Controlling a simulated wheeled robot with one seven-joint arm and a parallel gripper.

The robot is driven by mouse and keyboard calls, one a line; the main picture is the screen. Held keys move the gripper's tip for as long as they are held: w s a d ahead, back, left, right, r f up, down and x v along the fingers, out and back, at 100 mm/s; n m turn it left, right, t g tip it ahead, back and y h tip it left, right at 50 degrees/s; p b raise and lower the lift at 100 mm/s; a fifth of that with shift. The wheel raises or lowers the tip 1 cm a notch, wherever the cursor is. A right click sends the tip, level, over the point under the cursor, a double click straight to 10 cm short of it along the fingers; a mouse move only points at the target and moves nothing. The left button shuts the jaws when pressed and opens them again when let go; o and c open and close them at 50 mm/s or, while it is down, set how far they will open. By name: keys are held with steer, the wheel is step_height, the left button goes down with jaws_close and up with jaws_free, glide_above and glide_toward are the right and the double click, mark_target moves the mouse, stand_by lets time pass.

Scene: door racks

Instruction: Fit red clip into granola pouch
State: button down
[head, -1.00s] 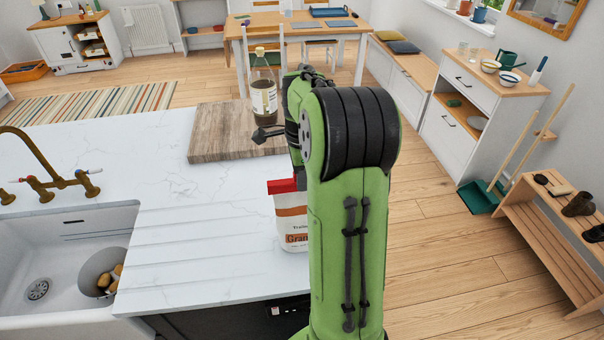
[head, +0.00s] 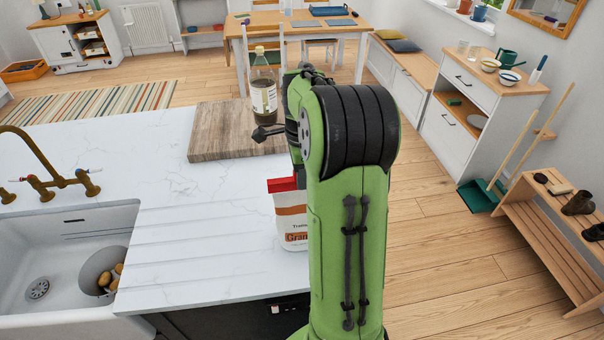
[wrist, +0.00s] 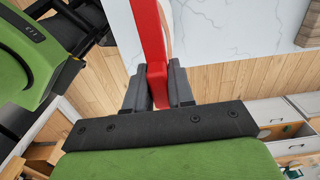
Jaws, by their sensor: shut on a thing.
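The granola pouch (head: 291,222) stands upright on the white counter in the head view, its right part hidden behind my arm. The red clip (head: 282,185) lies across the top of the pouch. In the wrist view the red clip (wrist: 149,35) runs up from between the fingers of my gripper (wrist: 157,88), which is shut on it. A thin pale strip of the pouch (wrist: 167,18) shows beside the clip. In the head view my gripper is hidden behind my arm. I cannot tell how fully the clip is seated.
A wooden board (head: 220,134) with a dark bottle (head: 263,92) stands behind the pouch. The sink (head: 62,250) with a bowl of potatoes (head: 100,268) is at the left. The counter (head: 190,225) between sink and pouch is clear.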

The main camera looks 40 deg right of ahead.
steer(key=shift+f+b, duration=1.4)
steer(key=shift+f, duration=0.35)
steer(key=c, duration=0.9)
jaws_free()
step_height(320, 180, up, 16)
steer(key=p, duration=0.3)
steer(key=shift+f, duration=0.1)
